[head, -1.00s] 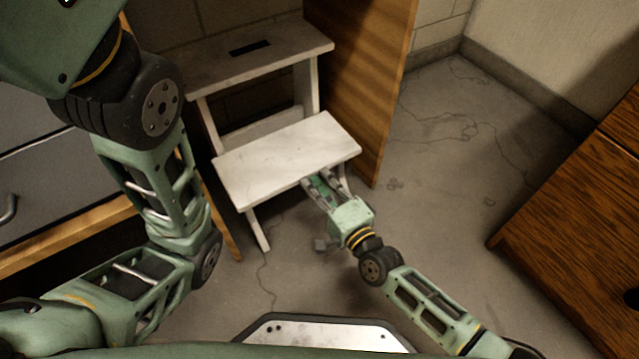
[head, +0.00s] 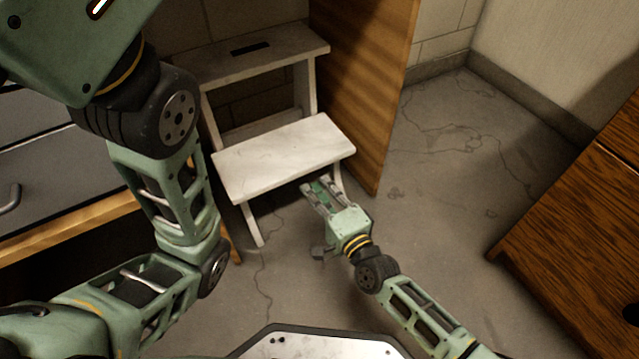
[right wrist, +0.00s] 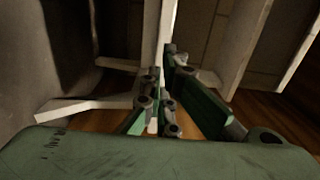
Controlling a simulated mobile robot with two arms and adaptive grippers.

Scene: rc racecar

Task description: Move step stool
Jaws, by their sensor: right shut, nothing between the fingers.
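The white step stool (head: 278,160) stands upright on the floor in the middle of the head view, with a slotted top step and a lower front step. My right gripper (head: 318,187) is just below the front edge of the lower step, near its right front leg. Its fingers are shut with nothing between them. In the right wrist view, my right gripper (right wrist: 158,82) points toward white stool parts (right wrist: 152,35), which pass behind the fingers. Whether it touches the stool is unclear. My left arm fills the left side of the head view; its gripper is out of sight.
A wooden panel (head: 362,90) stands close to the stool's right side. A grey-fronted drawer unit (head: 50,180) is at left, partly behind my left arm. A brown wooden cabinet (head: 570,230) is at right. The cracked floor (head: 450,190) between is clear.

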